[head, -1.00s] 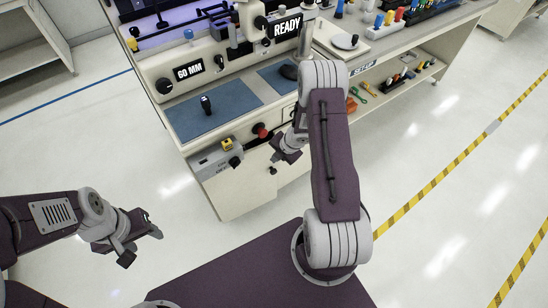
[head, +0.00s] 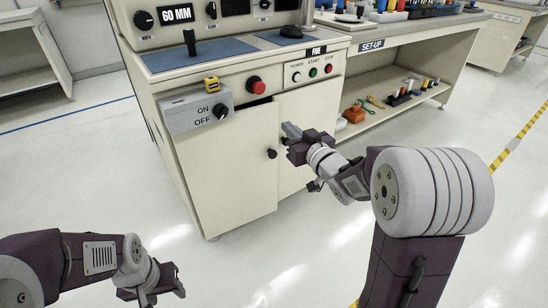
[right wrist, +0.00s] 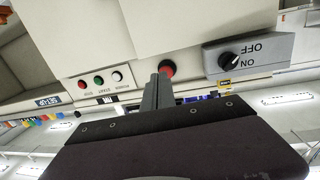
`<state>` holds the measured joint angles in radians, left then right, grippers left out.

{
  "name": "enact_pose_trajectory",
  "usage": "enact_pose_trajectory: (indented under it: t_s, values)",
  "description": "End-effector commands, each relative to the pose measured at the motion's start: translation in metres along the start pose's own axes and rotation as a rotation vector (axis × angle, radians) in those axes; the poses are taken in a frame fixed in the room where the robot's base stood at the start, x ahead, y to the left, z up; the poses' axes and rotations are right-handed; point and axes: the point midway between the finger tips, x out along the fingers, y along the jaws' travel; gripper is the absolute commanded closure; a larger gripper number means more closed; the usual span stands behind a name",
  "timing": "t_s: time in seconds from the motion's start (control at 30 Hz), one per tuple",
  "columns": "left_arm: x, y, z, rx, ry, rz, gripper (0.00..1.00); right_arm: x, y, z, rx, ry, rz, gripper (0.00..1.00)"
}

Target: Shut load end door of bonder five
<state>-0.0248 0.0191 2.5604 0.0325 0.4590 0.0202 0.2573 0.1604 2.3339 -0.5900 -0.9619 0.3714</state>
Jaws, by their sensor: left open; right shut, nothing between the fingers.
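Bonder five, labelled FIVE (head: 316,50), stands ahead of me. Its cream lower door (head: 225,170) has a black knob (head: 271,154) near its right edge. A dark gap shows above the door's upper right corner, so it looks slightly ajar; I cannot tell how far. My right gripper (head: 288,131) is shut and empty, in front of the cabinet to the right of the knob. Its fingers (right wrist: 157,92) also show together in the right wrist view, with nothing between them. My left gripper (head: 178,282) is open and empty at lower left, away from the cabinet.
Above the door are an ON/OFF switch box (head: 198,112), a red button (head: 256,85) and a POWER/START/STOP panel (head: 313,70). A SET-UP bench (head: 373,46) with tools on its shelf stands to the right. The floor in front of the bonder is clear.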

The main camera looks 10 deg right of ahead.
Motion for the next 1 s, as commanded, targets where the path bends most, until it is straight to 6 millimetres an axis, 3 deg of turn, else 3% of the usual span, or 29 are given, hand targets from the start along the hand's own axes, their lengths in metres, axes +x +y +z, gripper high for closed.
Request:
enact_pose_trajectory:
  t_s: [0.03,0.2,0.4,0.53,0.83,1.0]
  values:
    - [0.039,-0.001,0.004,0.000,0.001,0.000,0.47,0.000,-0.004,0.027,-0.013,0.024,-0.008,1.00]
    - [0.060,-0.001,0.006,0.000,0.001,0.000,0.47,-0.001,-0.012,0.035,-0.029,0.049,-0.023,1.00]
    - [0.056,-0.001,0.005,0.000,0.001,0.000,0.47,0.001,-0.013,0.032,-0.029,0.047,-0.025,1.00]
    - [0.048,-0.001,0.004,0.000,0.001,0.000,0.47,0.014,-0.013,0.029,-0.027,0.044,-0.027,1.00]
    - [0.011,0.000,0.001,0.000,0.001,0.000,0.47,0.078,-0.015,0.024,-0.028,0.042,-0.026,1.00]
    - [0.031,-0.001,0.003,0.000,0.001,0.000,0.47,0.112,-0.015,0.033,-0.030,0.048,-0.026,1.00]
